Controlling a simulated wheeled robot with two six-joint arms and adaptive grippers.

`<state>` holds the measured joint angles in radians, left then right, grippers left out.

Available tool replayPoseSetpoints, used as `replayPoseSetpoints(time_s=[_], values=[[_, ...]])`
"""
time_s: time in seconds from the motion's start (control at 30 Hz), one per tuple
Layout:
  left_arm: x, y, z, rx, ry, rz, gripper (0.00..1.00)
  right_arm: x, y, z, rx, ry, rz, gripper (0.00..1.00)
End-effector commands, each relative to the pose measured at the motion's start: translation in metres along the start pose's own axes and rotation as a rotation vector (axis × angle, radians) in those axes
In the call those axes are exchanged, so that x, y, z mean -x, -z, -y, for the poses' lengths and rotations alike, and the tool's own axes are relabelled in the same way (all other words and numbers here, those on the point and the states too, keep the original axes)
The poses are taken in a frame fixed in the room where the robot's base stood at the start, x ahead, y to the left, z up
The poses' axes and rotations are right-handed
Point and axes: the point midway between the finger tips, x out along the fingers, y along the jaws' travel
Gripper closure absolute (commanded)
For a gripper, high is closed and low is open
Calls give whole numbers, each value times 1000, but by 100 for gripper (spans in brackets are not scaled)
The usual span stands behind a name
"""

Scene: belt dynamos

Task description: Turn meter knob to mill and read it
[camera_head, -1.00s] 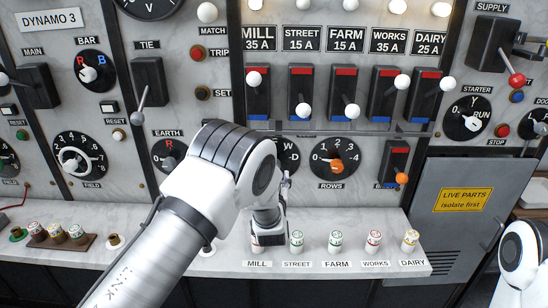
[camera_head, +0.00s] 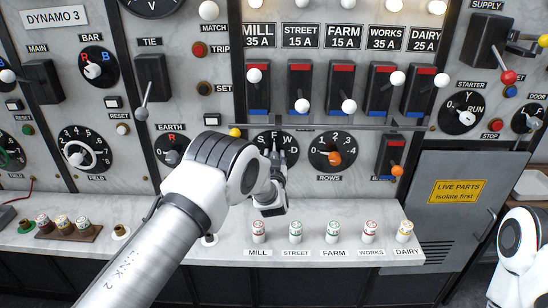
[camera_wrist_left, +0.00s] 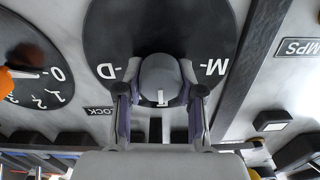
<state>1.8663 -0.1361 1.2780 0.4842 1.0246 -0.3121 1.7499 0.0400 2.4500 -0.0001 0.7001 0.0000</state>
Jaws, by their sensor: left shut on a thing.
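The meter knob's round black dial (camera_head: 290,158) is on the marble panel, under the row of switches. It shows S, F, W and D in the head view; M is hidden there. In the left wrist view the dial (camera_wrist_left: 200,25) is upside down, with D at left and M at right. The grey knob (camera_wrist_left: 160,76) has a white mark, pointing down in that view towards the F side. My left gripper (camera_head: 277,168) is shut on this knob, one finger on each side in the wrist view (camera_wrist_left: 159,100). My right gripper is not in view.
A ROWS dial with an orange knob (camera_head: 335,158) is close to the right. The MILL switch (camera_head: 257,90) and others stand above. Several fuses, including the MILL one (camera_head: 258,232), stand on the shelf below. A round V gauge (camera_head: 152,6) is cut off at the top.

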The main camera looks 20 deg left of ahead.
Motion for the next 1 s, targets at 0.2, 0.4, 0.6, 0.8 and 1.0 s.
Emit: replayPoseSetpoints(time_s=[0.2,0.4,0.6,0.8,1.0], values=[[0,-2,1,20,1,2,97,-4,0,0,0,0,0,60],[0,-4,1,94,1,1,97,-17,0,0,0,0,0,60],[0,-7,1,232,1,1,97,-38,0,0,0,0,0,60],[0,-8,1,414,1,1,97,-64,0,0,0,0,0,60],[0,-8,2,605,0,1,97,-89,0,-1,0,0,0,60]])
